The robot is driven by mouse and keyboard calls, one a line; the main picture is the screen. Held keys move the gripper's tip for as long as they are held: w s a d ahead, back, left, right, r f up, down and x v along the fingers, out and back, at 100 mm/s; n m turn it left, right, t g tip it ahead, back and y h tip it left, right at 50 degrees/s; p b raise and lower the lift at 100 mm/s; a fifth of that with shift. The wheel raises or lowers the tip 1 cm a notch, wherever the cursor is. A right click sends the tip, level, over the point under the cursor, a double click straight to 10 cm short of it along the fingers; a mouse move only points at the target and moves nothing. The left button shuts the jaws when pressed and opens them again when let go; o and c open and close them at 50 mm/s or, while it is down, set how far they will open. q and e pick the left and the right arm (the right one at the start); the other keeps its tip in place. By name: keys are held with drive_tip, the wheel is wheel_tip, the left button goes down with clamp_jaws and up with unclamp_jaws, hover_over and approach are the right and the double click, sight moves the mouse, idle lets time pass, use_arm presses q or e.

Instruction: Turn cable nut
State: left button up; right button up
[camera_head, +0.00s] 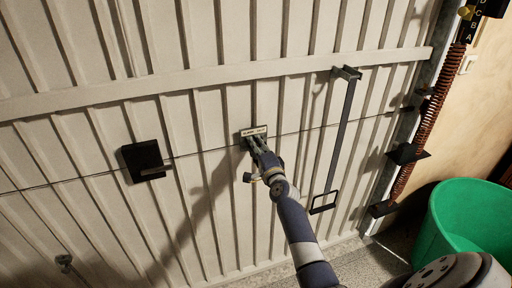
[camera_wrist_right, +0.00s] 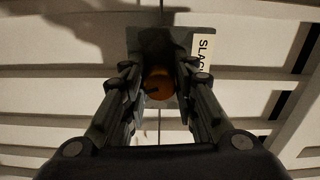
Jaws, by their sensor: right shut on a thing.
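The cable nut (camera_wrist_right: 157,84) is a round, orange-brown piece in the right wrist view, in front of a grey bracket plate (camera_wrist_right: 140,44). My right gripper (camera_head: 256,144) reaches up to the labelled plate (camera_head: 254,131) on the cable line across the door. In the right wrist view its two fingers sit on either side of the nut, shut on it. In the head view the gripper hides the nut. Part of a white label reading "SLAC" (camera_wrist_right: 203,52) shows beside the right finger. My left gripper is in neither view.
The ribbed white door (camera_head: 215,110) fills most of the head view. A black box (camera_head: 144,161) sits on the cable to the left. A dark vertical bar handle (camera_head: 341,135) hangs to the right. A rusty spring (camera_head: 434,105) and a green bin (camera_head: 465,222) stand farther right.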

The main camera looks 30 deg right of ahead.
drive_tip(key=shift+m, duration=1.9)
drive_tip(key=o, duration=1)
drive_tip(key=shift+o, duration=0.2)
drive_tip(key=v, duration=1.2)
